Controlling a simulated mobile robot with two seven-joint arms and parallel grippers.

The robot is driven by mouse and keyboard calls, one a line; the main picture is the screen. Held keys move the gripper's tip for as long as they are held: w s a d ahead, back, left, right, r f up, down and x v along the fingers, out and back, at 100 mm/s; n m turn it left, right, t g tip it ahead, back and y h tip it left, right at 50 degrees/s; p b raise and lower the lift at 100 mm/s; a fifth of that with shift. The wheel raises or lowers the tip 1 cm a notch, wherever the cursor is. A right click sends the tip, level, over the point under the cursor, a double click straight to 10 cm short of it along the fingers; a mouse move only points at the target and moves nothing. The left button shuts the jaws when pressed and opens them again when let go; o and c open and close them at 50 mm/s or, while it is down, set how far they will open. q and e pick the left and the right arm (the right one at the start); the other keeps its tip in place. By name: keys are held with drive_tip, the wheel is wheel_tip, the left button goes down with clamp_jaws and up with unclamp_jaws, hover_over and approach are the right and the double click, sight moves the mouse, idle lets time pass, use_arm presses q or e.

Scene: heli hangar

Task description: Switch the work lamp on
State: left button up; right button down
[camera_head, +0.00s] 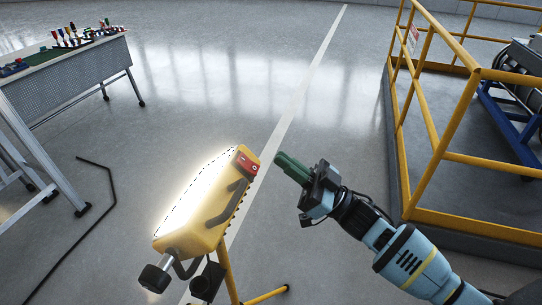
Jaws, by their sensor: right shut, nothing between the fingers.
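The work lamp (212,218) is a yellow box on a yellow stand at the lower middle of the head view. Its long front face glows bright white. A red switch (246,163) sits on its top end. My right gripper (281,158) comes in from the lower right with its green fingers shut and empty. The fingertips are just to the right of the red switch, with a small gap between them in the picture. My left gripper is out of view.
A grey workbench (72,75) with several tools stands at the upper left, with a step ladder (35,150) beside it. A black cable (112,188) lies on the floor. Yellow railings (446,135) enclose a platform at the right. The floor beyond the lamp is clear.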

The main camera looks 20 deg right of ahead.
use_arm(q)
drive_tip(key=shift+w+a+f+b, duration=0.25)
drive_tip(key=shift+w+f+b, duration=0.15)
use_arm(e)
drive_tip(key=shift+s+r+v, duration=0.1)
drive_tip(key=shift+r+v, duration=0.1)
drive_tip(key=shift+v, duration=1.15)
drive_tip(key=shift+s+r+v, duration=0.1)
drive_tip(key=shift+r+v, duration=0.1)
drive_tip(key=shift+v, duration=1.15)
drive_tip(key=shift+d, duration=0.25)
